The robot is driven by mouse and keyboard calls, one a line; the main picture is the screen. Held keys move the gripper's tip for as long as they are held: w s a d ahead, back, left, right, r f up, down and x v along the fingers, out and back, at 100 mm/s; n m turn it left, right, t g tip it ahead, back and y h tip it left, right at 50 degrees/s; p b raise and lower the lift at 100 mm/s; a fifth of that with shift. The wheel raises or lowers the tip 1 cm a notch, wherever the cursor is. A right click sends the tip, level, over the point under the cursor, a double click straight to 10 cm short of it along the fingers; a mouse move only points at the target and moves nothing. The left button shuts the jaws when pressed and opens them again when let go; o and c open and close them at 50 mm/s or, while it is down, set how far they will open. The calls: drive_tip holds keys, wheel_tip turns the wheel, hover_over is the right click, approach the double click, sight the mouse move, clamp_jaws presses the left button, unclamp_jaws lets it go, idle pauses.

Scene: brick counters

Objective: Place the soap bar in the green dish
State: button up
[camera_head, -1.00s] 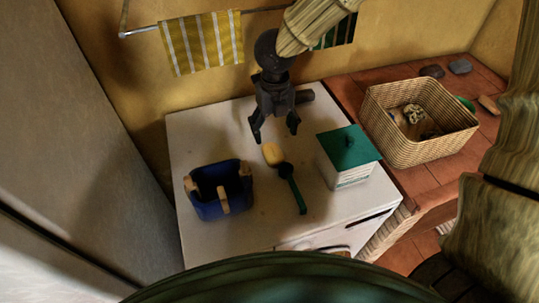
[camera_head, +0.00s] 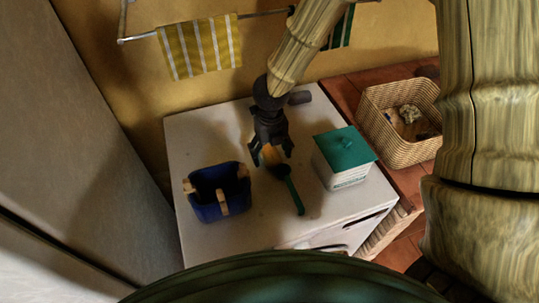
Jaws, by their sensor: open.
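A small yellow block (camera_head: 269,157), which looks like the soap bar, lies on the white top beside the dark head of a green-handled utensil (camera_head: 291,190). My gripper (camera_head: 271,155) is open and points down over the block, with its fingers on either side and partly covering it. I cannot tell whether the fingers touch it. No green dish is clearly in view; my arm covers the right part of the brick counter, where a green edge and a brownish bar showed earlier.
A blue basket with wooden handles (camera_head: 219,207) stands left of the gripper. A white box with a green lid (camera_head: 345,144) stands to the right. A wicker basket (camera_head: 400,151) sits on the brick counter (camera_head: 341,95). A striped towel (camera_head: 201,47) hangs behind.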

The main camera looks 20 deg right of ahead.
drive_tip(key=shift+f, duration=0.25)
drive_tip(key=c, duration=1.2)
drive_tip(key=shift+c, duration=0.2)
